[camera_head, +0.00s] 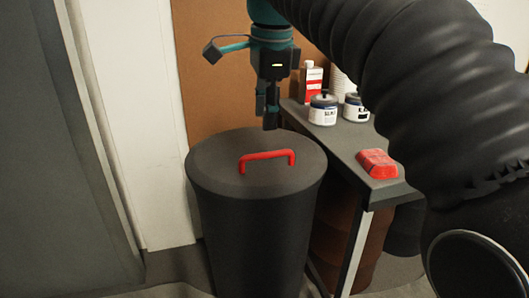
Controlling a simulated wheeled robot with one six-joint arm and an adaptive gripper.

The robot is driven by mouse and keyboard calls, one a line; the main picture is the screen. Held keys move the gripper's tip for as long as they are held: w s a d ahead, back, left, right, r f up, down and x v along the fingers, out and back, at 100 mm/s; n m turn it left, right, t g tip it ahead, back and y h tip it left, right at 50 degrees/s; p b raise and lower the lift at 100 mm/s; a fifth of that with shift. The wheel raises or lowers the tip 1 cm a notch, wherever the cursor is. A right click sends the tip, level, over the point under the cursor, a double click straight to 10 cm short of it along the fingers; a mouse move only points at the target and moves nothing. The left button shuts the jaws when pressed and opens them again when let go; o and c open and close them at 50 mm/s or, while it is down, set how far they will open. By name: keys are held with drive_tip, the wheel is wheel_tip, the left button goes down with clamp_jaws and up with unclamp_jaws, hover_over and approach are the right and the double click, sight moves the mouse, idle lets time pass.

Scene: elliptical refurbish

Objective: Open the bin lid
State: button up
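The bin (255,240) is a dark grey, tapered round bin standing on the floor. Its round flat lid (217,165) lies on top and looks closed. A red bar handle (267,156) stands up from the lid. My gripper (268,122) points down over the back part of the lid, behind the handle and apart from it in the picture. Its dark fingers are seen nearly edge-on, so the gap between them is unclear. I see nothing held in it.
A grey bench (345,140) stands close on the bin's right. A brown board (212,100) stands behind the bin. Floor shows at left.

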sight(264, 153)
drive_tip(key=f, duration=0.2)
drive_tip(key=w+f+b, duration=0.1)
drive_tip(key=f, duration=0.2)
drive_tip(key=f+b, duration=0.1)
drive_tip(key=f, duration=0.2)
drive_tip(key=shift+w+a+f, duration=0.1)
drive_tip(key=shift+w+a, duration=0.1)
drive_tip(key=shift+w, duration=0.1)
clamp_jaws()
